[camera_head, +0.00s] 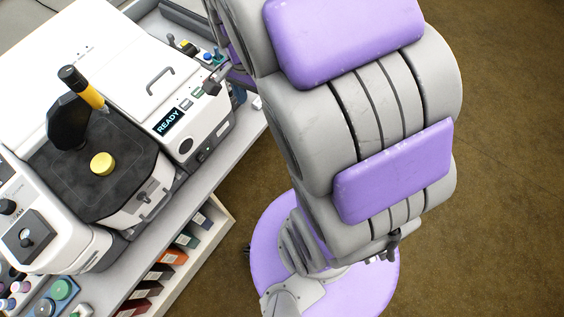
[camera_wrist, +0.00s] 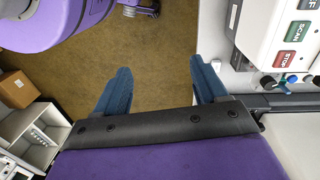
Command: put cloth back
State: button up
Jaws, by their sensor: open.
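No cloth can be made out in either view. My gripper (camera_wrist: 160,66) is open in the wrist view, its two blue fingers spread apart with only brown floor visible between them. Nothing is held. In the head view, the large grey and purple links of my arm hide much of the middle. The white microscope (camera_head: 190,125) stands at the left, with a lit READY display (camera_head: 169,121). Its green SCAN button (camera_wrist: 298,31) and red STOP button (camera_wrist: 286,60) are right of the fingers in the wrist view.
Colored boxes (camera_head: 173,257) fill the shelf under the bench. A cardboard box (camera_wrist: 17,89) is at far left. Brown floor is open at right.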

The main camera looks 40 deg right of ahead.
jog(key=s+a+r+n, duration=0.1)
jog(key=s+a+n, duration=0.1)
jog(key=s+n, duration=0.4)
jog(key=s+a+r+n, duration=0.1)
jog(key=s+a+n, duration=0.2)
jog(key=s+n, duration=0.4)
jog(key=s, duration=0.5)
jog(key=shift+a+r+g, duration=0.15)
jog(key=shift+r+g, duration=0.15)
jog(key=shift+r, duration=0.05)
